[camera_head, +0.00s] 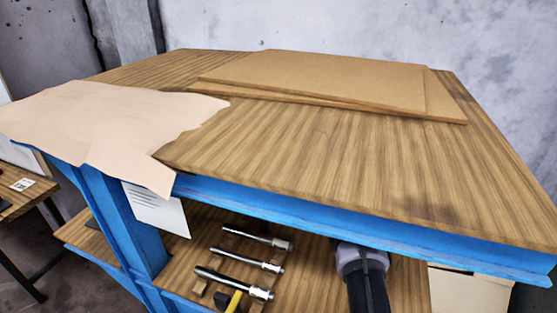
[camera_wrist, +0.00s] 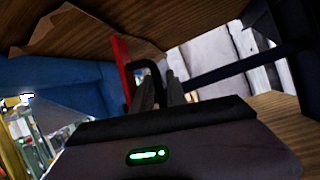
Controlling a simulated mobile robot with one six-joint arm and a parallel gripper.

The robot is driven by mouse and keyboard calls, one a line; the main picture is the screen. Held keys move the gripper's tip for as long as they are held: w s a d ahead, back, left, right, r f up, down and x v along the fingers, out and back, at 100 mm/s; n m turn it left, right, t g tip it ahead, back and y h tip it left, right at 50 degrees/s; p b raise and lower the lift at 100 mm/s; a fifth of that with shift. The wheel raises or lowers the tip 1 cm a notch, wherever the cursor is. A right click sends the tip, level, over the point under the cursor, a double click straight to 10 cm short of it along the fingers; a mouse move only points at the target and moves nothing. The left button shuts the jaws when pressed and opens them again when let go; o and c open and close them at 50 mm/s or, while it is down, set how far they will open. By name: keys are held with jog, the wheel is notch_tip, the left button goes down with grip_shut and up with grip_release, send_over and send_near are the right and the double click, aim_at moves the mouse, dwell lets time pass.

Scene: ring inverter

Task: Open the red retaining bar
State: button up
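The red bar (camera_wrist: 122,70) stands nearly upright, slightly tilted, in the wrist view, left of my gripper's fingers. A black curved handle (camera_wrist: 150,66) is beside it and bends down toward the fingers. My gripper (camera_wrist: 160,88) is close to the handle, with its grey fingers near each other around the handle's lower end. The dim picture does not show whether they are shut on it. In the head view the gripper and red bar are hidden under the tabletop.
The wooden workbench top (camera_head: 330,150) with its blue edge (camera_head: 360,222) is above my arm. Brown boards (camera_head: 320,80) and a pale hide (camera_head: 100,120) lie on it. Metal-ended tools (camera_head: 240,262) lie on the lower shelf. A blue panel (camera_wrist: 60,85) is left of the gripper.

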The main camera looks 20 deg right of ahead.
jog(key=v, duration=1.6)
jog(key=shift+s+d, duration=0.2)
jog(key=shift+d, duration=0.1)
jog(key=shift+f, duration=0.15)
